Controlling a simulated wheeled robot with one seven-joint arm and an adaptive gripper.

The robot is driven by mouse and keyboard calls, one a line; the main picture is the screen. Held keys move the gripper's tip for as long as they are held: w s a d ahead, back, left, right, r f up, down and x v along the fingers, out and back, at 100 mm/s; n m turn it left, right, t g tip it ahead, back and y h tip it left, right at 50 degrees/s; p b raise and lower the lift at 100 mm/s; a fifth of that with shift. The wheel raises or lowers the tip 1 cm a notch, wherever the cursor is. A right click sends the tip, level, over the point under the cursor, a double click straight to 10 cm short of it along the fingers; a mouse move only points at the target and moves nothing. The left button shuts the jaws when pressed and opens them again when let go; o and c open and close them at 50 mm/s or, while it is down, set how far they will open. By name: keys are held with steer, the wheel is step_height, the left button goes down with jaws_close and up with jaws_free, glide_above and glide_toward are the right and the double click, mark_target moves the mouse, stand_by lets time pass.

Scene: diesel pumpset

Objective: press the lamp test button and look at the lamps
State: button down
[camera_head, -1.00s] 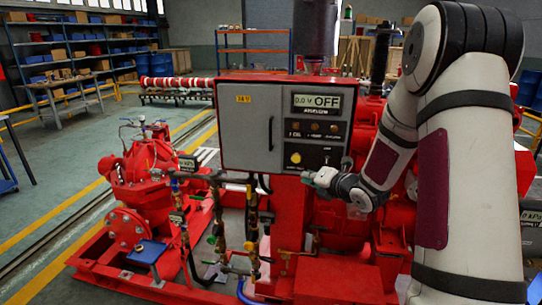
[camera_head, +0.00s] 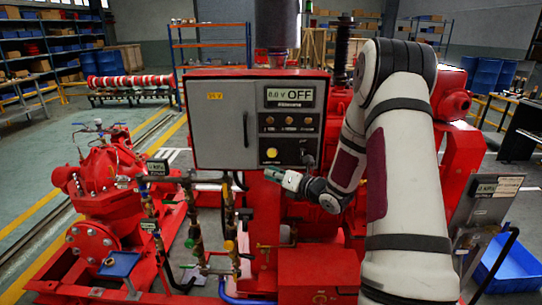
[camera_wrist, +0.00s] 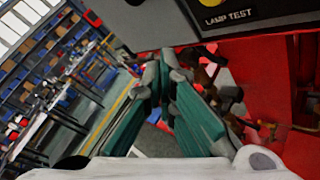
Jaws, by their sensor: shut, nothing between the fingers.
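The grey control panel (camera_head: 222,130) stands upright on the red pumpset. Its dark face has a yellow button (camera_head: 271,153) low on the left. In the wrist view the yellow button (camera_wrist: 211,2) is cut by the top edge, above a "LAMP TEST" label (camera_wrist: 226,17). A row of small dull orange lamps (camera_head: 290,120) sits above the button; they do not look brightly lit.
A key switch (camera_head: 308,157) is right of the button. Pipes and valves (camera_head: 195,235) stand below the panel, with a red pump (camera_head: 105,180) to the left. A blue bin (camera_head: 512,265) is on the floor at right.

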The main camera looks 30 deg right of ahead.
steer(key=shift+w+d+b, duration=0.5)
steer(key=shift+w+d, duration=0.2)
steer(key=shift+w, duration=0.35)
steer(key=shift+w+d+b, duration=0.5)
steer(key=shift+w+d, duration=0.2)
steer(key=shift+w, duration=0.35)
steer(key=shift+w+d+b, duration=0.5)
steer(key=shift+w+d, duration=0.2)
steer(key=shift+w, duration=0.35)
steer(key=shift+w+d, duration=0.1)
steer(key=shift+w+d+b, duration=0.15)
steer(key=shift+w+b, duration=0.1)
steer(key=shift+b, duration=0.05)
steer(key=shift+w+d, duration=0.2)
steer(key=shift+w, duration=0.15)
steer(key=shift+s, duration=0.1)
steer(key=shift+s+a, duration=0.45)
steer(key=shift+s, duration=0.2)
steer(key=shift+s+a+p, duration=0.4)
steer(key=shift+s+a, duration=0.3)
steer(key=shift+s, duration=0.35)
steer(key=shift+s+a+p, duration=0.35)
steer(key=shift+s+a, duration=0.35)
steer(key=shift+s, duration=0.3)
